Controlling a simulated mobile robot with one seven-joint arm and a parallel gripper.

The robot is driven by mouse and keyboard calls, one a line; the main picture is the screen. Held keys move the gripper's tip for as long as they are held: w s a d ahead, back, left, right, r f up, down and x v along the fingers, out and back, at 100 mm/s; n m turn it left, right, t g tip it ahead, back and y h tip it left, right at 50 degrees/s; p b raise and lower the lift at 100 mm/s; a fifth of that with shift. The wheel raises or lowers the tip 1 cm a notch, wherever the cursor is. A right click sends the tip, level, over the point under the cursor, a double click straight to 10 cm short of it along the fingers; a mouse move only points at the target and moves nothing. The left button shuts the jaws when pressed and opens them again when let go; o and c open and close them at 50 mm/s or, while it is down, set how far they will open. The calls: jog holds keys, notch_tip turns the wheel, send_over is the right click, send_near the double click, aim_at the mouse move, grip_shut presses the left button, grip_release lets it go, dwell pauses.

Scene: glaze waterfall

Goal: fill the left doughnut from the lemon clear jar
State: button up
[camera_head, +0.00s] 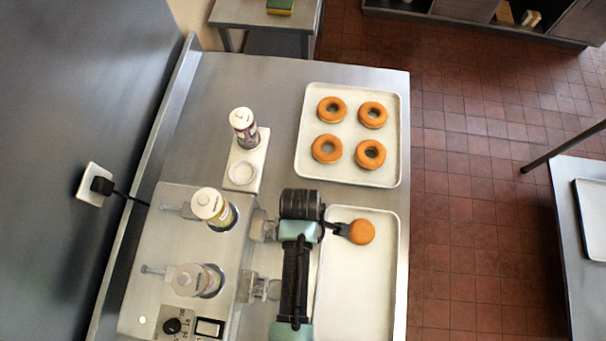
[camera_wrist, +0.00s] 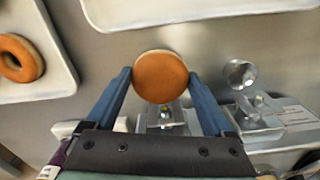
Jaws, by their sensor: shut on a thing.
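My gripper (camera_head: 350,231) is shut on a round, hole-less orange-brown doughnut (camera_head: 361,232), which appears over the right tray. The wrist view shows the doughnut (camera_wrist: 160,77) between the two blue fingers. A steel filling machine (camera_head: 150,240) stands at left with two clear jars. The upper jar (camera_head: 212,207) has a yellowish label band; the lower jar (camera_head: 192,281) looks pale, its label unclear. The upper nozzle (camera_head: 265,227) and lower nozzle (camera_head: 262,288) face right, towards my arm. In the wrist view a metal nozzle block (camera_wrist: 165,118) shows just below the doughnut, with a gap I cannot judge.
An upper tray (camera_head: 300,150) holds several ring doughnuts. The lower tray (camera_head: 370,300) is partly hidden by my arm; its visible part is bare. Another jar (camera_head: 243,125) stands on a white stand (camera_head: 262,140) beside an empty round seat. A power cord runs from the wall socket (camera_head: 92,184).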

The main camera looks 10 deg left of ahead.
jog(key=shift+a, duration=1.65)
dwell(1.0)
jog(key=shift+d, duration=0.2)
dwell(0.7)
jog(key=shift+d+p, duration=0.4)
jog(key=shift+d, duration=0.3)
dwell(0.8)
jog(key=shift+d+p, duration=0.55)
jog(key=shift+d, duration=1.4)
jog(key=shift+d+r+p, duration=0.25)
jog(key=shift+r+p, duration=0.25)
jog(key=shift+r, duration=0.1)
jog(key=shift+d+r+p, duration=0.2)
jog(key=shift+r+p, duration=0.3)
jog(key=shift+r, duration=0.05)
jog(key=shift+d+r, duration=0.55)
jog(key=shift+r, duration=0.3)
